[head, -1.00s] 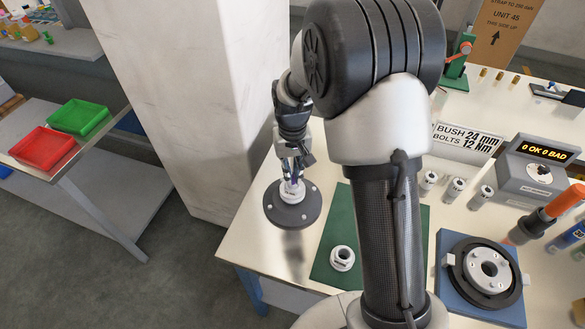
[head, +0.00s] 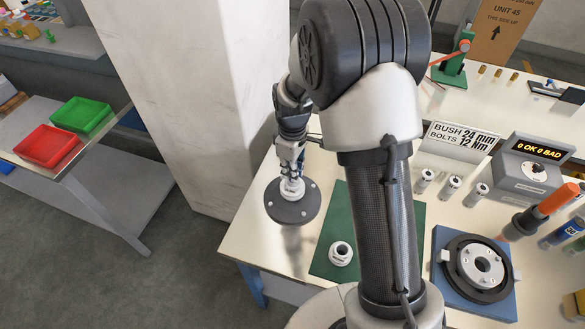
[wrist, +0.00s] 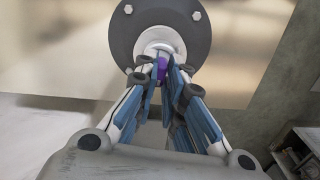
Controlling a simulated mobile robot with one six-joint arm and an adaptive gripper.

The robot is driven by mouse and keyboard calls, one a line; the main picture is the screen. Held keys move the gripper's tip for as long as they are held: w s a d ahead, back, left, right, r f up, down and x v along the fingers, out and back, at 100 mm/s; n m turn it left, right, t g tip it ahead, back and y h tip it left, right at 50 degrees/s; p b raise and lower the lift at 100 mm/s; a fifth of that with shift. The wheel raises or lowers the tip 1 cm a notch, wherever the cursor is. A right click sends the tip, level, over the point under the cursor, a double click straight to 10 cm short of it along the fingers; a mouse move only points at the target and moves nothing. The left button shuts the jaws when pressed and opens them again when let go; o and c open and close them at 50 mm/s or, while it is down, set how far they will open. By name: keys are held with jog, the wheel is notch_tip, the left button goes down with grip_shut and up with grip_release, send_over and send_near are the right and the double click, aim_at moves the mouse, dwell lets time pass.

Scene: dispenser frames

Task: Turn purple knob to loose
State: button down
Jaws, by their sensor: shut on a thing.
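The purple knob (wrist: 162,70) shows as a small patch between my fingers in the wrist view. It sits on a white collar (wrist: 153,40) at the middle of a dark round base plate (wrist: 183,13) with bolts. In the head view the dark base plate (head: 284,212) stands on the left part of the bench, with my gripper (head: 291,180) straight above it, pointing down. My gripper (wrist: 163,74) is shut on the purple knob. Most of the knob is hidden by the fingers, and its setting marks cannot be read.
A green mat (head: 327,262) with a white ring part (head: 341,253) lies to the right. A blue fixture (head: 445,283) with a black ring is farther right. A pale pillar (head: 180,110) stands behind left. Red (head: 47,146) and green (head: 83,114) trays are on a side table.

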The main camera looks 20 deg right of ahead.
jog(key=shift+n, duration=0.7)
jog(key=c, duration=1.7)
grip_release()
jog(key=shift+r, duration=6.05)
